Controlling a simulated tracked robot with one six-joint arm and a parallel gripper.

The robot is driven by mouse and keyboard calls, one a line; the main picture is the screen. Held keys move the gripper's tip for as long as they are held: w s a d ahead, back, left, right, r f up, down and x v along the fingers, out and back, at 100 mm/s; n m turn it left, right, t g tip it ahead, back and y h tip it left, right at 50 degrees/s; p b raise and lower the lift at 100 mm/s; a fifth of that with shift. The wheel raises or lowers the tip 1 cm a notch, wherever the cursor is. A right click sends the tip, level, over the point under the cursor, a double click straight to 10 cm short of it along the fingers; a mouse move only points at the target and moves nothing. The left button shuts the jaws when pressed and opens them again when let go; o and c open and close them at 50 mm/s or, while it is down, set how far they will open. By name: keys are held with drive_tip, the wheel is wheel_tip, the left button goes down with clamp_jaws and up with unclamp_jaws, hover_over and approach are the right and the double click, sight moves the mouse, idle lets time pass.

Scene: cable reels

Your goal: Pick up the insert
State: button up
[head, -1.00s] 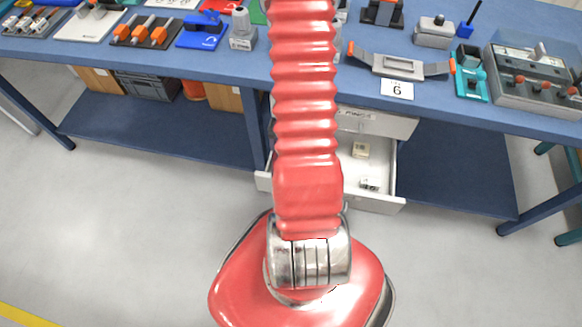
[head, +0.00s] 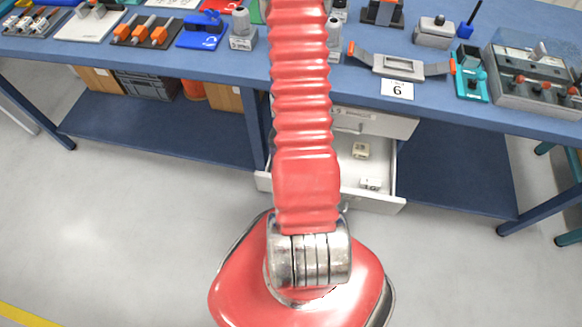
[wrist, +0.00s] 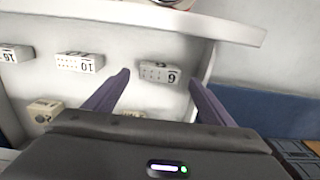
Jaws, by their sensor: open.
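Several small pale inserts with dotted faces and numbers lie in an open white drawer. In the wrist view one insert (wrist: 157,71), with a numeral like 6 or 9, lies ahead between the fingertips, apart from them. Another insert marked 10 (wrist: 80,62) is to its left, and a third (wrist: 14,54) is at the left edge. My gripper (wrist: 160,78) is open and empty, with two dark purple fingers. In the head view the drawer (head: 372,203) shows below the bench, with a small insert (head: 371,184) near its front. My gripper is hidden there behind my red arm.
A beige block (wrist: 44,113) lies at the lower left in the wrist view, and another is partly hidden by my gripper. The drawer's side wall (wrist: 203,75) is close to the right finger. The blue bench (head: 300,90) above holds several fixtures and a card marked 6 (head: 397,90).

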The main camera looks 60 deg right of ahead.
drive_tip(key=shift+f, duration=1.6)
drive_tip(key=shift+c, duration=0.7)
drive_tip(key=c, duration=1)
drive_tip(key=shift+r, duration=0.1)
drive_tip(key=shift+c, duration=0.2)
wheel_tip(320, 180, up, 10)
drive_tip(key=shift+w, duration=0.15)
